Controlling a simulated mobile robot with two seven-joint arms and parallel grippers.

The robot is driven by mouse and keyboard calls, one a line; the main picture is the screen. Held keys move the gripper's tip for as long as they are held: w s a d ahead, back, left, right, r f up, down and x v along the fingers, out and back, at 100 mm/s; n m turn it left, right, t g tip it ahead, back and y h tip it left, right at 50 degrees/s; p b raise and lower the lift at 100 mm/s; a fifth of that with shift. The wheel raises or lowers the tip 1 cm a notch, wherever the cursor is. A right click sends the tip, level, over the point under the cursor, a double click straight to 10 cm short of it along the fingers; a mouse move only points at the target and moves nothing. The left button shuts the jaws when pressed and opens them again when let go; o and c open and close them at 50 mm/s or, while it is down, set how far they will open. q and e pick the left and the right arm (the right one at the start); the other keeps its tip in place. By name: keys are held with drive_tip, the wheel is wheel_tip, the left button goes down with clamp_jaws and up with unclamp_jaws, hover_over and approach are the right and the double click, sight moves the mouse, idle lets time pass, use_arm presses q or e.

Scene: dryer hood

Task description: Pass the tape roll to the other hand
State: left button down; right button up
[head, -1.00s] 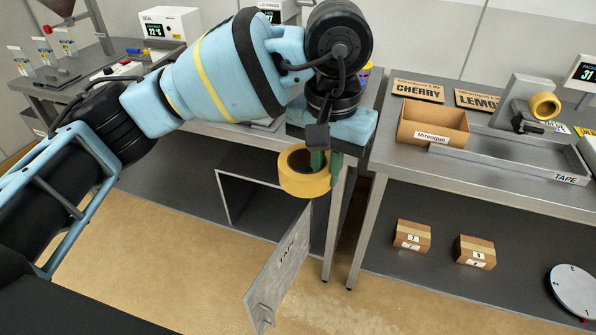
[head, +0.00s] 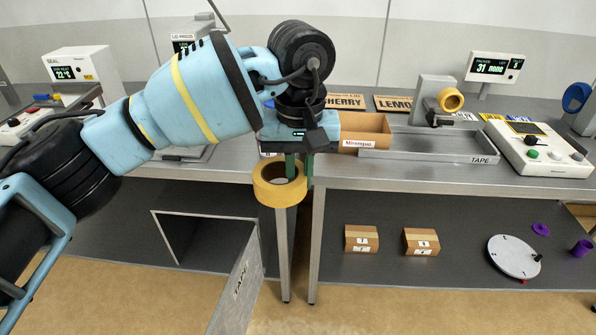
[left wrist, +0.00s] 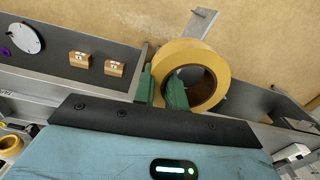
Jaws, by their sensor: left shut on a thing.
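A yellow tape roll (head: 279,184) hangs from my left gripper (head: 297,170) in the head view, in front of the gap between two workbenches. The gripper's green fingers are shut on the roll's wall, one finger inside the hole and one outside. The left wrist view shows the same roll (left wrist: 193,74) pinched between the green fingers of my left gripper (left wrist: 164,90). My right gripper is in neither view.
The right bench holds a carton (head: 364,131), a grey tray marked TAPE (head: 440,146), a dispenser with another tape roll (head: 451,100) and a control box (head: 537,147). Two small boxes (head: 361,239) lie on the lower shelf.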

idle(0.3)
use_arm(q)
drive_tip(key=s+a+f, duration=0.3)
drive_tip(key=a+f, duration=0.2)
drive_tip(key=a, duration=0.5)
drive_tip(key=s+a+f, duration=0.3)
drive_tip(key=a+f, duration=0.2)
drive_tip(key=a, duration=0.6)
drive_tip(key=shift+a, duration=0.2)
drive_tip(key=shift+d, duration=0.1)
